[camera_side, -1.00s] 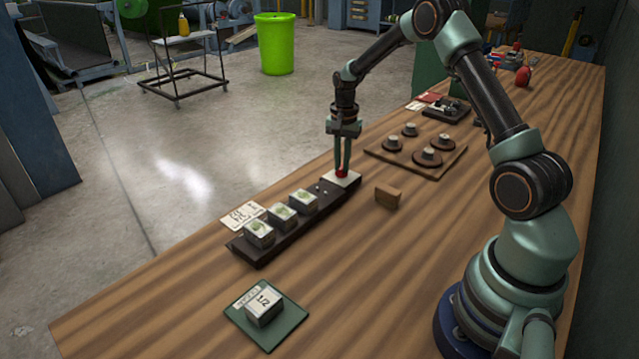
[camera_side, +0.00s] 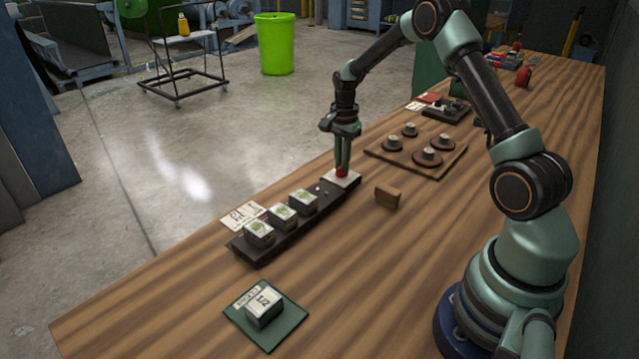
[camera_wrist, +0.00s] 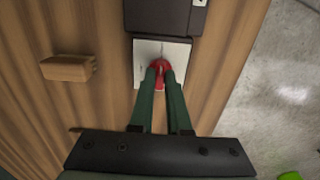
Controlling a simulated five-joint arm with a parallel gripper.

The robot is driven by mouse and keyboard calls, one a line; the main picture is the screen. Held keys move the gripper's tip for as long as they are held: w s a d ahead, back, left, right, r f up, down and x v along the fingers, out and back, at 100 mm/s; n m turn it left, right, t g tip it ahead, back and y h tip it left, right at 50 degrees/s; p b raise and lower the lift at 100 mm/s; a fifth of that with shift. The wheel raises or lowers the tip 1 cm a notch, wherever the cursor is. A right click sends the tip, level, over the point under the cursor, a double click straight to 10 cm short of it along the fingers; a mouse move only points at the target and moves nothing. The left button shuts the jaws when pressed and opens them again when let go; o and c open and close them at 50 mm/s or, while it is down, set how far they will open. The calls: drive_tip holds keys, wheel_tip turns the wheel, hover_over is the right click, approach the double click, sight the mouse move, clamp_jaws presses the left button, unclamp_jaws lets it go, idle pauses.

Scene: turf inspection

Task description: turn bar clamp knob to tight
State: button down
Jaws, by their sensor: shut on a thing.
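The red knob (camera_side: 342,173) sits on a pale plate (camera_side: 352,181) at the far end of a dark bar (camera_side: 262,249). My gripper (camera_side: 342,168) points down from above with its green fingers shut on the knob. In the wrist view the red knob (camera_wrist: 159,68) shows between and around the fingertips (camera_wrist: 161,74), over the pale plate (camera_wrist: 178,53) with a thin dark line on it. The fingers hide part of the knob.
Several labelled blocks (camera_side: 282,215) stand on the dark bar. A small wooden block (camera_side: 388,197) lies to the right of the knob. A board with several round pieces (camera_side: 373,152) is behind it. A green mat (camera_side: 290,334) with a labelled block (camera_side: 263,305) is in front.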

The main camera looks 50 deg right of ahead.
drive_tip(key=shift+r, duration=0.1)
drive_tip(key=c, duration=0.9)
unclamp_jaws()
wheel_tip(320, 180, up, 12)
drive_tip(key=shift+r, duration=0.1)
drive_tip(key=s+a+r+n+t, duration=0.2)
drive_tip(key=s+a+r+n, duration=0.35)
drive_tip(key=a, duration=0.25)
drive_tip(key=s+a+r+n+t, duration=0.2)
drive_tip(key=s+a+r+n, duration=0.35)
drive_tip(key=a+n, duration=0.2)
drive_tip(key=s+a+f+n, duration=0.1)
drive_tip(key=s, duration=0.1)
drive_tip(key=s+a+f+n+t, duration=0.1)
drive_tip(key=s+n, duration=0.1)
drive_tip(key=s+a+n, duration=0.2)
drive_tip(key=shift+f+t, duration=0.3)
drive_tip(key=shift+f, duration=0.1)
